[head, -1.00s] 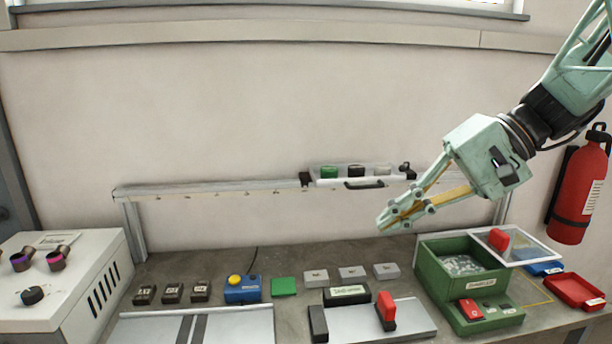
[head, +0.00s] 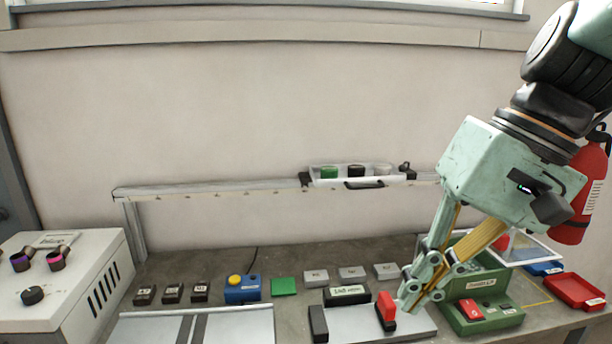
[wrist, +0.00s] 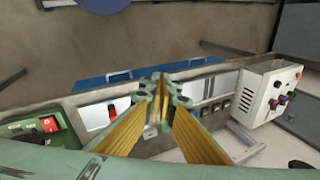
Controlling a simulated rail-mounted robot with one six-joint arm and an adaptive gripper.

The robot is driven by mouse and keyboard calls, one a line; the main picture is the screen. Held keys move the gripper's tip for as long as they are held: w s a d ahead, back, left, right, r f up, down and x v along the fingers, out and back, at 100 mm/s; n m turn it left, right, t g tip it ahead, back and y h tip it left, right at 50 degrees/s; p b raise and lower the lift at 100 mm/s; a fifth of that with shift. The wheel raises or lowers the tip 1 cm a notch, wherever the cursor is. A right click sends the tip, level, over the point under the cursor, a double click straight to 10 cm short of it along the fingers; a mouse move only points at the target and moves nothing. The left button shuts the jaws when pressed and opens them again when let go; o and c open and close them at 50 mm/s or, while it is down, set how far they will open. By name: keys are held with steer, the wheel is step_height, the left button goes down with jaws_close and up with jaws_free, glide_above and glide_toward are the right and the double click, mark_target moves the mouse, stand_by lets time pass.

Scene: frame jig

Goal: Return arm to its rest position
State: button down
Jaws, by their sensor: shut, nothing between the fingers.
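My gripper (head: 412,300) is shut and empty in the head view. Its fingertips point down over the bench, just right of the red upright handle (head: 386,311) on the right metal plate (head: 410,322); I cannot tell whether they touch anything. In the wrist view my gripper (wrist: 163,80) also shows its two fingers brought together at the tips, with nothing between them. My arm reaches down from the upper right of the head view and hides part of the green box (head: 482,312).
A fire extinguisher (head: 592,185) hangs on the right wall, partly behind my arm. A rail (head: 220,186) carries a tray of cups (head: 352,178). A white control box (head: 75,285) stands at left. A red tray (head: 575,291) lies at right. The space above the bench's left half is clear.

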steer(key=s+d+f+n+t+h, duration=0.1)
steer(key=s+d+t+h, duration=0.2)
steer(key=s+d, duration=0.3)
steer(key=shift+s+f+h, duration=0.25)
steer(key=shift+s+h, duration=0.35)
steer(key=shift+s, duration=1.8)
steer(key=shift+w+r, duration=0.1)
steer(key=shift+r, duration=0.05)
